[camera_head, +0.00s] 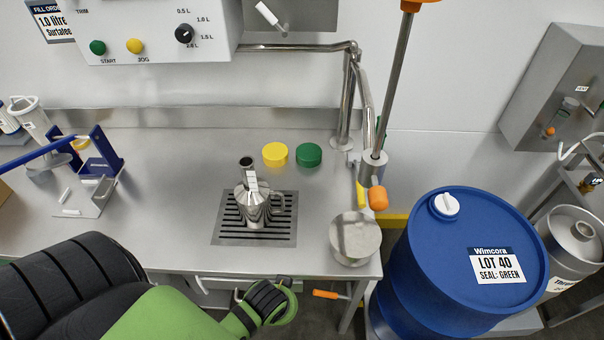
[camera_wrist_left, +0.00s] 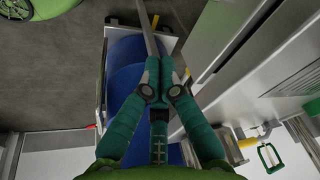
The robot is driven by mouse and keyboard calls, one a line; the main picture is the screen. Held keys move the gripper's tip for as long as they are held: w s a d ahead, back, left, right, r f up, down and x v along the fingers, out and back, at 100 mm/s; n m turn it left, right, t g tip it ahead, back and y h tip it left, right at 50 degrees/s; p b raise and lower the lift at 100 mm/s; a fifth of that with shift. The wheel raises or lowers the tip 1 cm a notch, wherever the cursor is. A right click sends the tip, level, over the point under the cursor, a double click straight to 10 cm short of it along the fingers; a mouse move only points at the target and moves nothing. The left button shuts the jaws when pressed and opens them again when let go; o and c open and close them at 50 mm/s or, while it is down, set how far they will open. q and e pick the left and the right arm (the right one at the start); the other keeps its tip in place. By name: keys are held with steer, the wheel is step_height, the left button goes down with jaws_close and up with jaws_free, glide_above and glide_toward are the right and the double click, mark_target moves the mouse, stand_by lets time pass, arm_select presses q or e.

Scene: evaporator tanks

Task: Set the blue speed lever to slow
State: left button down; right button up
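I cannot make out a blue speed lever in either view. A grey control box (camera_head: 150,35) at the top left of the head view carries a green START button, a yellow JOG button and a black dial marked in litres. A white lever (camera_head: 267,13) shows at the top edge, right of this box. In the left wrist view my left gripper (camera_wrist_left: 160,68) has its teal fingertips together, with nothing visibly held; the blue drum (camera_wrist_left: 125,70) is behind it. In the head view my left arm comes in at the bottom left. My right gripper is not in view.
A steel bench (camera_head: 175,185) holds a metal jug (camera_head: 253,207) on a grate, yellow and green caps, and a blue-framed device (camera_head: 103,150) at left. Orange handles stand near its right end. A blue drum labelled LOT 40 (camera_head: 455,250) stands right of it.

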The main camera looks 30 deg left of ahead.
arm_select(q)
steer(key=w+a+r+m+t+y, duration=0.45)
steer(key=w+a+r, duration=0.25)
steer(key=w+r, duration=0.45)
steer(key=w+a+r+m+t+y, duration=0.3)
steer(key=w+a+r+y, duration=0.5)
steer(key=r, duration=0.7)
steer(key=w+d+r+m+t+y, duration=0.1)
steer(key=w+r+m, duration=0.4)
steer(key=r, duration=0.5)
steer(key=w+d+r+m+t+y, duration=0.1)
steer(key=w+r+m+t+y, duration=0.2)
steer(key=r, duration=0.8)
steer(key=w+m+t, duration=0.2)
steer(key=w+m, duration=0.1)
steer(key=m, duration=0.1)
steer(key=shift+d+t+b, duration=0.35)
steer(key=shift+d+b, duration=0.05)
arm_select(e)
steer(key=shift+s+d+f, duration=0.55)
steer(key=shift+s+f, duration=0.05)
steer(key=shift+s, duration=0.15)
arm_select(q)
steer(key=shift+r, duration=0.1)
